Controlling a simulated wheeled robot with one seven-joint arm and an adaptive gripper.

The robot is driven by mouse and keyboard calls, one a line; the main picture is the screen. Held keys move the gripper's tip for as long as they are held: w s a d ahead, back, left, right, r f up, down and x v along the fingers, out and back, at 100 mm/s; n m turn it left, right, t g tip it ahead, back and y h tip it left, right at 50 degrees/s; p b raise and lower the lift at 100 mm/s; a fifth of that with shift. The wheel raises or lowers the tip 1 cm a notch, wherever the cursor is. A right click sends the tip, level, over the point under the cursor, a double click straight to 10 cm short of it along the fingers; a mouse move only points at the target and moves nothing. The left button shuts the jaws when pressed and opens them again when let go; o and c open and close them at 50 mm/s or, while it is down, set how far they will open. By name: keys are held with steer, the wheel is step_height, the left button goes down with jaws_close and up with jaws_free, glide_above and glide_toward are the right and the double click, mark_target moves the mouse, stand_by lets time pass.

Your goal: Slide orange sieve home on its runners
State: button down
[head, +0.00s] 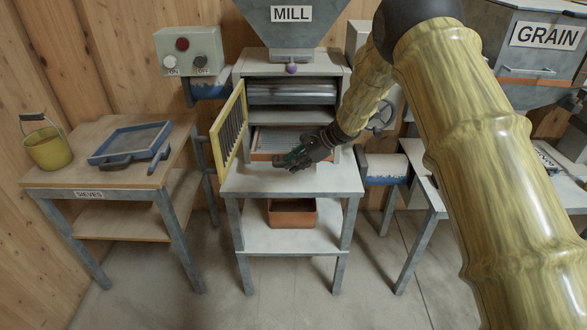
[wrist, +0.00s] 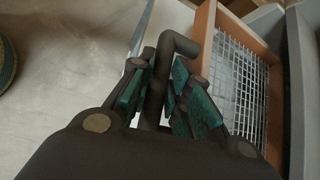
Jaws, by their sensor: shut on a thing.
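The orange sieve (head: 262,156) sits in the lower opening of the mill (head: 250,105), its front edge level with the shelf in front. In the wrist view its orange frame (wrist: 203,33) and wire mesh (wrist: 240,80) lie to the right. My gripper (head: 298,157) is at the sieve's front, above the mill's shelf. In the wrist view its green-padded fingers (wrist: 165,88) are closed around a dark bent handle (wrist: 178,42), which reaches to the sieve's frame. How far the sieve sits in on its runners is hard to tell.
A yellow barred guard (head: 229,130) stands swung open at the mill's left. A blue-framed sieve (head: 130,143) and a yellow bucket (head: 46,146) are on the left table (head: 60,172). An orange bin (head: 292,212) stands on the lower shelf. The grain hopper (head: 530,50) is at right.

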steer(key=shift+w+f+b, duration=0.15)
steer(key=shift+w+b, duration=0.9)
steer(key=shift+w, duration=1.65)
steer(key=c, duration=1.3)
jaws_free()
steer(key=shift+o, duration=0.2)
